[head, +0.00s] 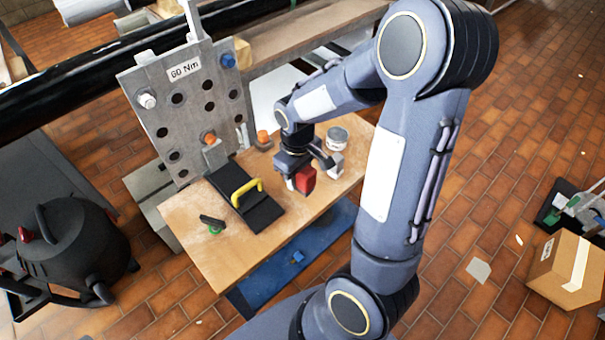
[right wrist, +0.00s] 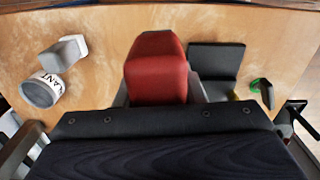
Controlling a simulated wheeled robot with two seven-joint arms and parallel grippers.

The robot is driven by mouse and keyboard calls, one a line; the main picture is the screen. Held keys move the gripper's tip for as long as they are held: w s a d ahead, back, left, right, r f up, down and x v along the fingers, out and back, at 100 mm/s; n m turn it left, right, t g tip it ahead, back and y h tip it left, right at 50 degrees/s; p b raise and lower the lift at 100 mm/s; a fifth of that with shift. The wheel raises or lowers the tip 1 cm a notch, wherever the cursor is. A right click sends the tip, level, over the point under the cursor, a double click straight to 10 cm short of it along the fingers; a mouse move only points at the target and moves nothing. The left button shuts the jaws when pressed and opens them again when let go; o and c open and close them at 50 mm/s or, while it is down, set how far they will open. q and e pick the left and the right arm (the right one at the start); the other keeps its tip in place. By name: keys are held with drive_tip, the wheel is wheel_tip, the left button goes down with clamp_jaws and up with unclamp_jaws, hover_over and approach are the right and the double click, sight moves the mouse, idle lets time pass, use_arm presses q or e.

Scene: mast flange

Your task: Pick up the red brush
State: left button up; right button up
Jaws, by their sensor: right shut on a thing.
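The red brush (head: 305,180) is at my right gripper (head: 297,180), over the right half of the wooden table. In the right wrist view the red brush (right wrist: 156,72) fills the middle of the picture, its body between the grey fingers. My right gripper is shut on it. The lower part of the brush is partly hidden by the gripper, and I cannot tell whether it touches the table. My left gripper is not in view.
The wooden table (head: 195,240) also bears a black case with a yellow handle (head: 247,192), a black-and-green tool (head: 212,222), a tin (head: 337,138) and a grey block (head: 336,165). A metal plate marked 60 Nm (head: 190,100) stands at the back edge.

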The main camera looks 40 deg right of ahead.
drive_tip(key=s+a+r, duration=0.4)
drive_tip(key=s+a, duration=0.1)
drive_tip(key=a, duration=0.2)
drive_tip(key=shift+s+a+r, duration=0.4)
drive_tip(key=o, duration=0.5)
drive_tip(key=c, duration=0.3)
drive_tip(key=shift+f, duration=0.1)
